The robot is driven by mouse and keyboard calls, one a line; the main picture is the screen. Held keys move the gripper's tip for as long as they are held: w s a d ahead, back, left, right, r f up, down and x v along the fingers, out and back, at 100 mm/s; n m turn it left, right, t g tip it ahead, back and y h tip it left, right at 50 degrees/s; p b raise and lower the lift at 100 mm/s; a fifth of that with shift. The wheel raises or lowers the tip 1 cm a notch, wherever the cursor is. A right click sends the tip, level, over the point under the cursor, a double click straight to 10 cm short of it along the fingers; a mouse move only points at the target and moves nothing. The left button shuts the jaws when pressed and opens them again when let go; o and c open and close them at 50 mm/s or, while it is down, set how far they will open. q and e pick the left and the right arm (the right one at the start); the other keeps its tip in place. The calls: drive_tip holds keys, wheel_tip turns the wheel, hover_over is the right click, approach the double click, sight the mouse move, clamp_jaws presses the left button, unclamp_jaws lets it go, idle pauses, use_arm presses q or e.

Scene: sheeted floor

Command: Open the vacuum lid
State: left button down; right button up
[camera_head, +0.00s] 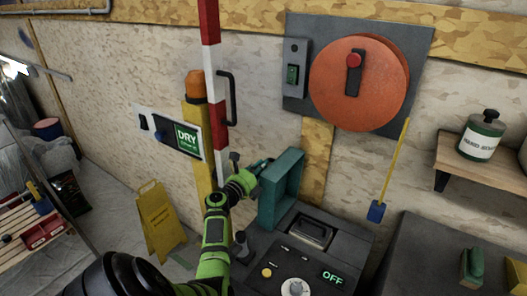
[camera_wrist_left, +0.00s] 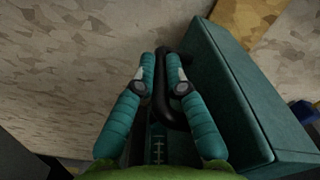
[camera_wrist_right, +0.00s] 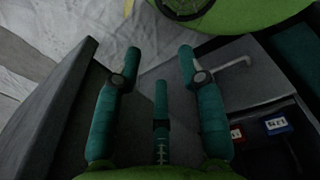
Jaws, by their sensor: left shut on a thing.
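The vacuum lid (camera_head: 285,192) is a teal box-shaped cover standing raised on edge above the dark grey vacuum machine (camera_head: 262,290). The machine's top shows a recessed opening (camera_head: 310,231). My left gripper (camera_head: 262,168) is at the lid's upper left side. In the left wrist view, my left gripper (camera_wrist_left: 160,66) is shut on the lid's curved black handle (camera_wrist_left: 160,100), with the teal lid (camera_wrist_left: 235,85) just to the right. My right gripper (camera_wrist_right: 160,54) is open and empty in the right wrist view, outside the head view.
The machine has a knob (camera_head: 295,287) and a green OFF display (camera_head: 333,278). A striped barrier pole (camera_head: 213,90) stands close behind my left gripper. A yellow floor sign (camera_head: 158,222) stands left. In the right wrist view, a drawer-like unit with small labelled blocks (camera_wrist_right: 277,125) is at right.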

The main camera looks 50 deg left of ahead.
use_arm(q)
drive_tip(key=c, duration=1.3)
unclamp_jaws()
drive_tip(key=shift+s, duration=0.1)
drive_tip(key=v, duration=1.2)
